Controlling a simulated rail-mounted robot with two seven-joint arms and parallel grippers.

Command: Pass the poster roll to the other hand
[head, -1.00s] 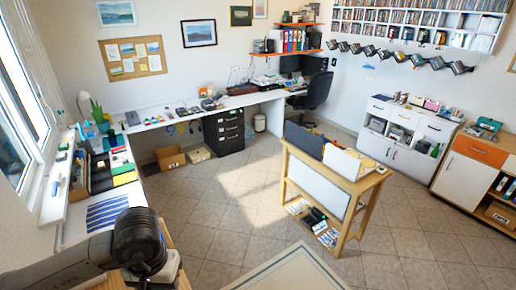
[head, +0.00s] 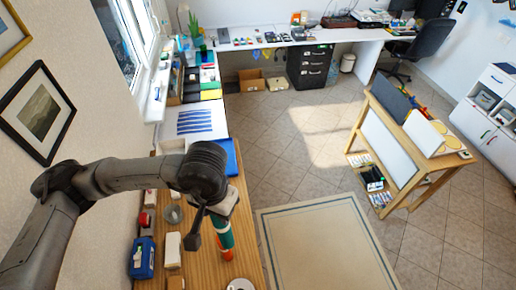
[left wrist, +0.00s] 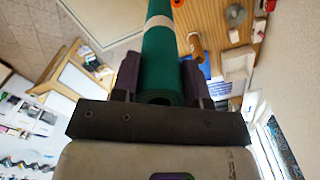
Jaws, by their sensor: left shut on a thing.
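The poster roll is a green tube (head: 222,232) with a pale band, seen below my left gripper in the head view. My left gripper (head: 208,214) is over the wooden bench and shut on the roll. In the left wrist view the green roll (left wrist: 165,60) runs away from between the two dark fingers (left wrist: 160,85), its hollow near end close to the palm. Its far end runs out of the top of that view. My right gripper is in neither current view.
The wooden bench (head: 203,262) holds a blue case (head: 143,257), a white box (head: 172,248), a glass jar (head: 174,215) and a blue tray (head: 229,158). A rug (head: 325,245) lies right of it. A wooden stand (head: 408,140) is farther right.

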